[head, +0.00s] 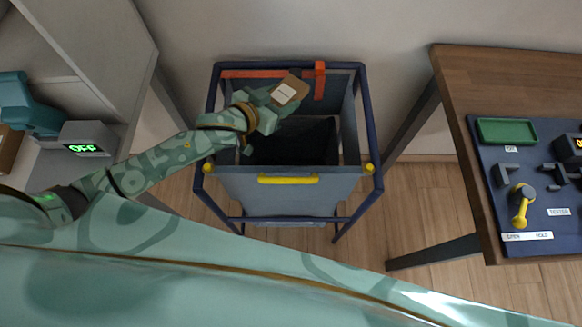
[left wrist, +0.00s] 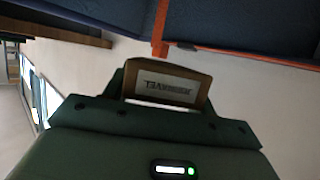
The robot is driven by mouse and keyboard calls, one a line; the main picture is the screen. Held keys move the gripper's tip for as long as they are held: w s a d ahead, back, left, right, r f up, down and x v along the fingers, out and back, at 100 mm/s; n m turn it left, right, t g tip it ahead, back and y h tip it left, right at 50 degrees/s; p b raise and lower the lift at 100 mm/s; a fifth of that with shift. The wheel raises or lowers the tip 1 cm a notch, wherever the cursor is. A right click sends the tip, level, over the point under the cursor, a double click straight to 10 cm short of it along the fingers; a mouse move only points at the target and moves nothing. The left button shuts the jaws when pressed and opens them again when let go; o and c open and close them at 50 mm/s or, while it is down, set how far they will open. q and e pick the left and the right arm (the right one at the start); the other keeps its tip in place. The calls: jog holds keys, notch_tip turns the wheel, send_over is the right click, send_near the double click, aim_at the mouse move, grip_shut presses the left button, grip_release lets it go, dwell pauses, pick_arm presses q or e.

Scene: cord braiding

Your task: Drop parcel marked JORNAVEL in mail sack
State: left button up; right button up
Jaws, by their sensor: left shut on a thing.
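The parcel (head: 292,89) is a small brown box with a white label. In the left wrist view the parcel (left wrist: 168,86) shows its label upside down, and it appears to read JORNAVEL. My left gripper (head: 275,99) is shut on the parcel, with a finger on each side in the left wrist view. The mail sack (head: 285,195) is grey-blue and hangs open in a dark blue tube frame. The parcel appears over the far part of the sack's mouth; its height above the rim is hard to judge. My right gripper is not in view.
An orange strap (head: 319,82) hangs at the sack's back rim, right of the parcel. A yellow handle (head: 288,180) is on the sack's front. A wooden table (head: 510,80) with a control panel stands right. Grey shelving (head: 100,35) stands left, with an OFF display (head: 82,147).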

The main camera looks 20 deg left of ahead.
pick_arm(q)
jog(key=shift+s+r, duration=0.1)
jog(key=shift+r, duration=0.1)
jog(key=o, duration=0.9)
jog(key=shift+o, duration=0.7)
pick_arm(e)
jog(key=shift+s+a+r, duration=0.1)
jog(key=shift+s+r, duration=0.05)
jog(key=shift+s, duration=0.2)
pick_arm(q)
jog(key=shift+s+a+r+p, duration=0.15)
jog(key=shift+s+r+p, duration=0.05)
jog(key=shift+s+p, duration=0.1)
jog(key=p+v, duration=0.5)
jog(key=v, duration=1)
jog(key=shift+s+a, duration=0.15)
jog(key=shift+s, duration=0.1)
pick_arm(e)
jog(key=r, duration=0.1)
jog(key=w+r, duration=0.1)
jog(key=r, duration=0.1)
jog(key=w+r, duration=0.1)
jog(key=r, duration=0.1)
